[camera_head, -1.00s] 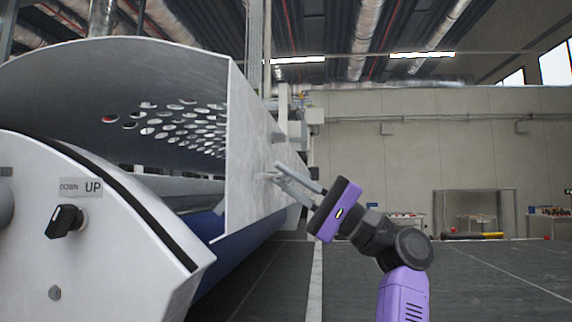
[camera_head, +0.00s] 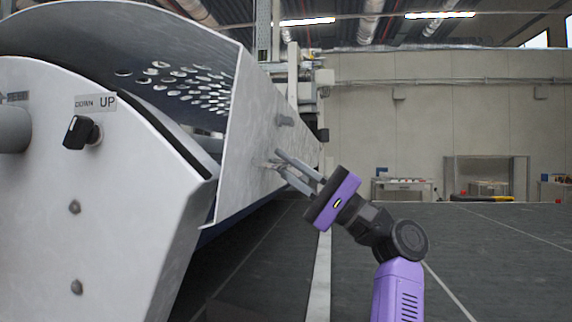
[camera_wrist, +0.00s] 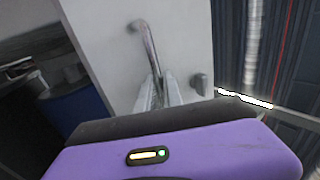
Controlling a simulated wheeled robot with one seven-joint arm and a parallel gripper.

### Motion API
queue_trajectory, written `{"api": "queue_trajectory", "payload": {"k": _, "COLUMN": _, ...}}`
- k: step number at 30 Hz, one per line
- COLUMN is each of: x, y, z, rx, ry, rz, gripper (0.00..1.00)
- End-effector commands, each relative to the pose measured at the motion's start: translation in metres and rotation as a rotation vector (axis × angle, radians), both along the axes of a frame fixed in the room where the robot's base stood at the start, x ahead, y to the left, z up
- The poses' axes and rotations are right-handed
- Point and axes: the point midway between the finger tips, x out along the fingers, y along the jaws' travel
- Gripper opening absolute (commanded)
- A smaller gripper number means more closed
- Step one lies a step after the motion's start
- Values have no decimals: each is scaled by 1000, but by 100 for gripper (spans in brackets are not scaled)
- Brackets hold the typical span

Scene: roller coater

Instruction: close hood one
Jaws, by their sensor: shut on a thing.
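The hood (camera_head: 245,130) is a large pale metal cover with rows of round holes, at the left of the head view. It is raised over the roller, with a gap showing beneath its curved top. My gripper (camera_head: 281,165) is at the hood's flat front panel. In the wrist view the fingers (camera_wrist: 158,88) are shut on a curved metal handle (camera_wrist: 147,42) fixed to that panel (camera_wrist: 105,40). The handle is mostly hidden behind the fingers in the head view.
The machine's end panel (camera_head: 95,190) with a black knob (camera_head: 82,132) and an UP/DOWN label stands at the left. A second knob-like fitting (camera_wrist: 201,82) is on the hood panel. Dark floor (camera_head: 480,250) is open at the right; tables (camera_head: 402,188) stand by the far wall.

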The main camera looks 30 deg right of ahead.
Motion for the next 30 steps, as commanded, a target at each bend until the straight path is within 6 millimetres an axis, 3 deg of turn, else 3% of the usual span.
{"api": "queue_trajectory", "payload": {"k": 3, "x": 0, "y": -2, "z": 2, "rx": 4, "ry": -3, "rz": -4, "gripper": 0}}
{"api": "queue_trajectory", "payload": {"k": 4, "x": 0, "y": -2, "z": 2, "rx": 4, "ry": -3, "rz": -4, "gripper": 15}}
{"api": "queue_trajectory", "payload": {"k": 5, "x": 0, "y": -2, "z": 2, "rx": 4, "ry": -3, "rz": -4, "gripper": 20}}
{"api": "queue_trajectory", "payload": {"k": 17, "x": -2, "y": -4, "z": 0, "rx": 3, "ry": -3, "rz": -2, "gripper": 20}}
{"api": "queue_trajectory", "payload": {"k": 30, "x": -32, "y": -48, "z": -37, "rx": 4, "ry": -1, "rz": -8, "gripper": 20}}
